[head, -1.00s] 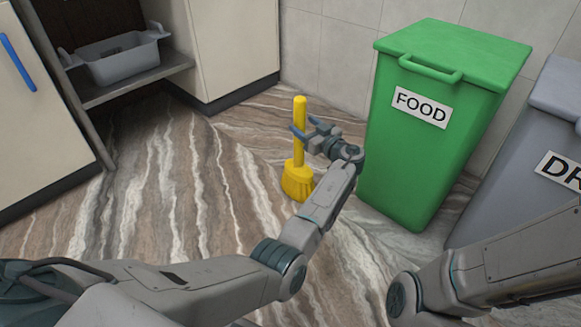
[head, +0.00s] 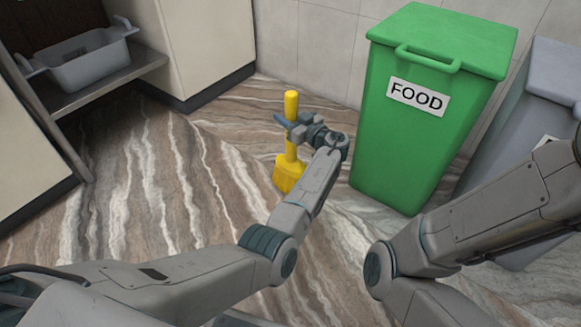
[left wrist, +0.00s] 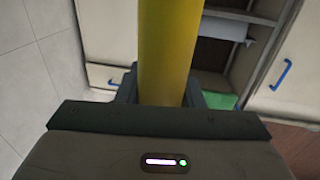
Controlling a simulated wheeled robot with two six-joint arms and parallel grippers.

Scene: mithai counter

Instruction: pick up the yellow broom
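The yellow broom (head: 291,105) stands upright on the floor, left of the green bin, with its handle up and its bristles down. My left gripper (head: 291,124) is at the upper part of the handle. In the left wrist view the yellow handle (left wrist: 165,50) runs between the two dark fingers (left wrist: 162,88), which appear to press against it from both sides. The gripper's body hides the handle's lower part in that view. My right arm (head: 480,225) comes in from the right, and its gripper is outside the picture.
A green bin marked FOOD (head: 400,150) stands close to the right of my left gripper. A grey bin (head: 530,110) is beyond it. A shelf with a grey tub (head: 90,65) is at the upper left. The marbled floor (head: 150,190) left of the broom is clear.

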